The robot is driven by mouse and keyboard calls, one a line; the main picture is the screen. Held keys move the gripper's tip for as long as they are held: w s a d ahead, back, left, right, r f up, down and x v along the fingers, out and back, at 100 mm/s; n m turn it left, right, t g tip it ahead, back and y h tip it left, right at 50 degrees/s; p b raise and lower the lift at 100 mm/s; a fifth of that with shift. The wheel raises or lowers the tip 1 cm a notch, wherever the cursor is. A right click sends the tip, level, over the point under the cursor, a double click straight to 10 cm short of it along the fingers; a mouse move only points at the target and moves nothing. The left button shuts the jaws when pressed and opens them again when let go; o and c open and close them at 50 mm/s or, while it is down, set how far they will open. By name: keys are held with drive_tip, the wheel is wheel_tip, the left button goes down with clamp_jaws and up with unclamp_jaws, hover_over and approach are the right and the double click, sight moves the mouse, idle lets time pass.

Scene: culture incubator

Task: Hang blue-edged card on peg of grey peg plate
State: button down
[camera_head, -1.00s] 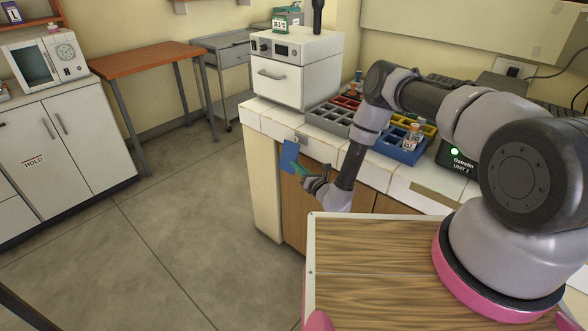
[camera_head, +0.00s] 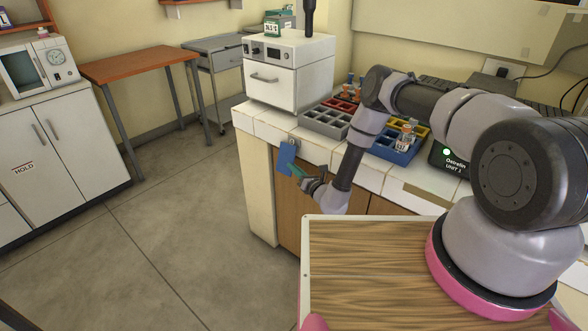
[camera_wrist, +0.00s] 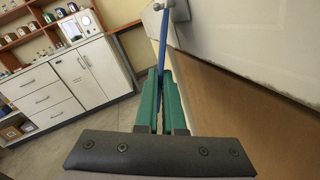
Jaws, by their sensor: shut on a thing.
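In the wrist view the card (camera_wrist: 162,46) shows edge-on as a thin blue strip rising from between the fingertips (camera_wrist: 160,72). The grey peg plate (camera_wrist: 180,10) is on the counter front at the top of the wrist view, with its peg (camera_wrist: 158,7) sticking out left. The card's top is close to the peg; I cannot tell whether the peg passes through its hole. In the head view the card partly hides the plate.
The tiled counter (camera_head: 262,126) holds a white incubator (camera_head: 290,75), a grey rack (camera_head: 326,122) and a blue rack (camera_head: 394,150). Its wooden front is close to my gripper on the right in the wrist view. The floor to the left is open.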

drive_tip(key=c, duration=0.9)
unclamp_jaws()
drive_tip(key=shift+c, duration=0.2)
